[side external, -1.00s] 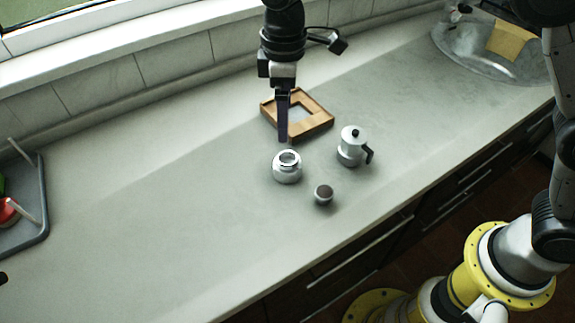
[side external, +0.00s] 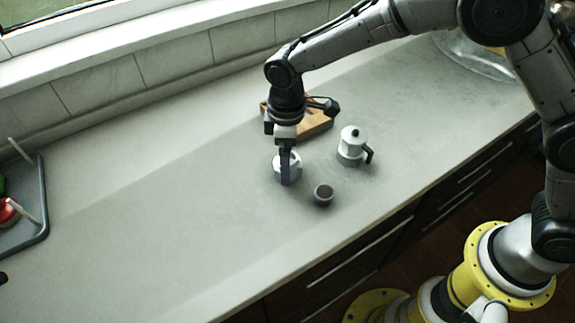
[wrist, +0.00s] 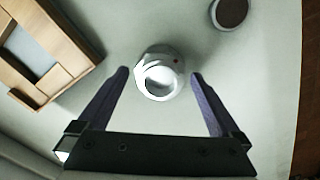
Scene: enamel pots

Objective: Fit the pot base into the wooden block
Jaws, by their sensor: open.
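The pot base (side external: 294,165) is a shiny silver round piece with an open top, upright on the counter and partly hidden by my gripper in the side view. In the wrist view the pot base (wrist: 159,74) lies just beyond and between the tips of my open fingers. My gripper (side external: 286,182) points down at it; its two dark fingers (wrist: 160,72) are apart with nothing held. The wooden block (side external: 313,122) is a square frame with a recess, behind the base and partly hidden by my arm. It also shows at the left of the wrist view (wrist: 70,68).
A silver pot top with a dark handle (side external: 352,146) stands to the right of the base. A small round cup with dark contents (side external: 323,194) sits front right, near the base. A grey tray (side external: 38,215) is far left. The counter left of the base is clear.

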